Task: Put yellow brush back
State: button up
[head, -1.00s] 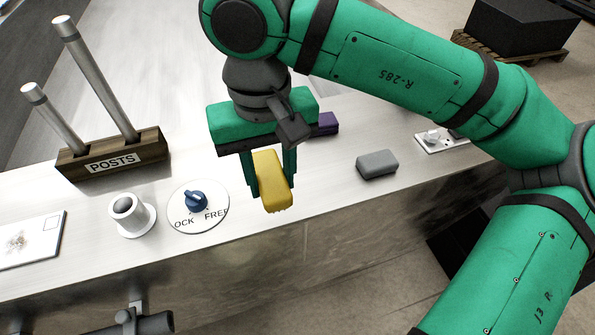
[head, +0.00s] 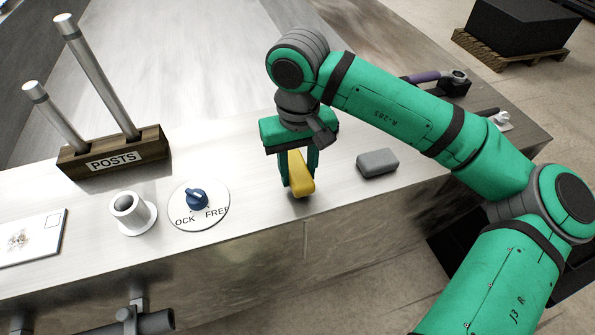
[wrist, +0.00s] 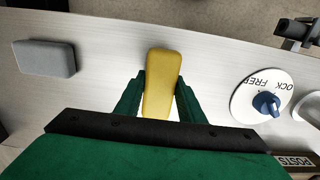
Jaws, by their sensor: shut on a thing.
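The yellow brush (head: 301,174) is between the two fingers of my gripper (head: 298,172), which is shut on it. In the head view the brush is tilted, near the front edge of the metal bench, left of a grey block. In the wrist view the yellow brush (wrist: 162,82) points away from my gripper (wrist: 158,98), with a finger on each side. The brush's underside is hidden, and I cannot tell whether it touches the bench.
A grey block (head: 377,162) lies right of my gripper. A blue knob (head: 196,197) on a round lettered dial, a white-flanged tube (head: 131,212) and a wooden POSTS holder (head: 113,156) with two metal rods stand left. A purple-handled thing (head: 425,77) lies at the far right.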

aim_at(298, 169)
jog(key=shift+f, duration=0.4)
jog(key=shift+w+f, duration=0.1)
jog(key=shift+f, duration=0.05)
jog(key=o, duration=1.3)
notch_tip(298, 169, up, 12)
